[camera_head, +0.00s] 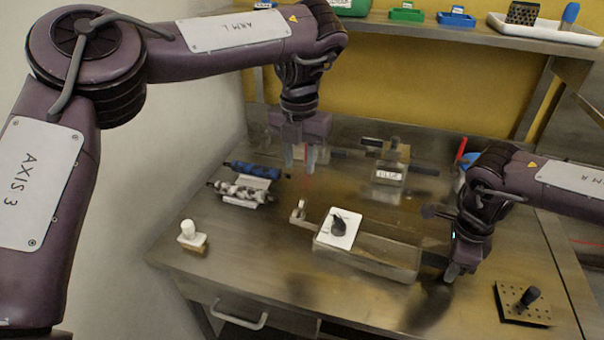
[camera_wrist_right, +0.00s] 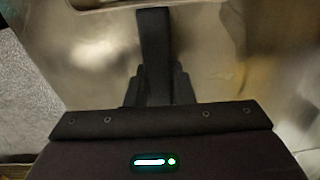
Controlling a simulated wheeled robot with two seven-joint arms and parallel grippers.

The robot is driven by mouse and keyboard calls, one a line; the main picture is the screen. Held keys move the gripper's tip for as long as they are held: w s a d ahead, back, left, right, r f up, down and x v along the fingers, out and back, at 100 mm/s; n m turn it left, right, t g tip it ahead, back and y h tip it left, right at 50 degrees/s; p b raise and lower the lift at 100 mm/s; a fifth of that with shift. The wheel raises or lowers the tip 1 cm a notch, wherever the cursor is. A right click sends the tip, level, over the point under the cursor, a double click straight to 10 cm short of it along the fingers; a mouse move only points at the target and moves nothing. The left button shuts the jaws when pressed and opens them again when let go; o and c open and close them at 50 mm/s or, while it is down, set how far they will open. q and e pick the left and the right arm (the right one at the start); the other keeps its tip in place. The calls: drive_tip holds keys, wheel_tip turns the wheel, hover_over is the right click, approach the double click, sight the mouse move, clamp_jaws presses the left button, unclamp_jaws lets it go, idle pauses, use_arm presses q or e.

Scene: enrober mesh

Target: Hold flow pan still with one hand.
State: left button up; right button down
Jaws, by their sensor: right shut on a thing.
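The flow pan, as I take it, is the shallow steel box (camera_head: 385,255) on the front middle of the steel table. A dark handle sticks out of its right end. A white card (camera_head: 347,222) with a dark shape on it lies at its left part. My right gripper (camera_head: 452,270) is at the pan's right end, shut on the dark handle (camera_wrist_right: 154,45), which runs up between the fingers in the right wrist view. My left gripper (camera_head: 301,160) hangs above the table behind the pan, fingers pointing down, apart and empty.
Blue and mottled rollers (camera_head: 245,182) lie at the left. A white-topped stamp (camera_head: 191,236) stands at the front left. A perforated plate with a black knob (camera_head: 524,302) lies at the front right. A labelled block (camera_head: 391,165) stands behind. A shelf (camera_head: 460,35) holds small trays.

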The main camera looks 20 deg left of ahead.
idle(0.4)
drive_tip(key=c, duration=1.2)
unclamp_jaws()
drive_tip(key=shift+o, duration=0.2)
